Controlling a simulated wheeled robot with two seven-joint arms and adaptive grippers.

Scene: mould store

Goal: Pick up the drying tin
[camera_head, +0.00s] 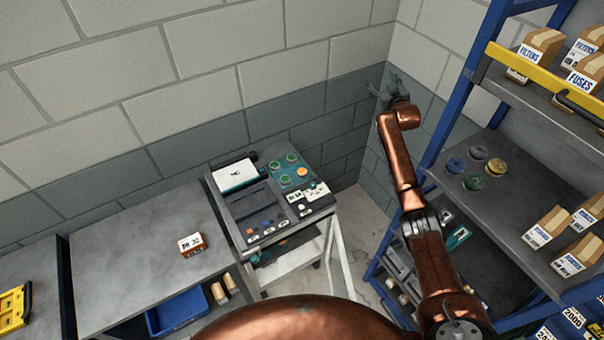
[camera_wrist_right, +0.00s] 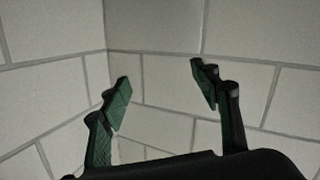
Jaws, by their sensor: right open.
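A small orange-brown box-shaped tin (camera_head: 190,244) with a white label, seemingly reading "RH 30", sits on the grey bench (camera_head: 130,232) at left in the head view. I take it to be the drying tin. My right gripper (camera_head: 383,78) is raised at the wall corner, far to the right of the tin and apart from it. In the right wrist view the two green-padded fingers (camera_wrist_right: 160,92) are spread wide with only block wall between them. The tin is not in the wrist view. My left gripper is not in view.
A trolley with a control panel (camera_head: 268,205) stands right of the bench. A blue-framed rack (camera_head: 455,80) with boxes and several round items is beside my right arm. A blue bin (camera_head: 178,312) is below the bench; a yellow object (camera_head: 14,308) is far left. Bare bench surrounds the tin.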

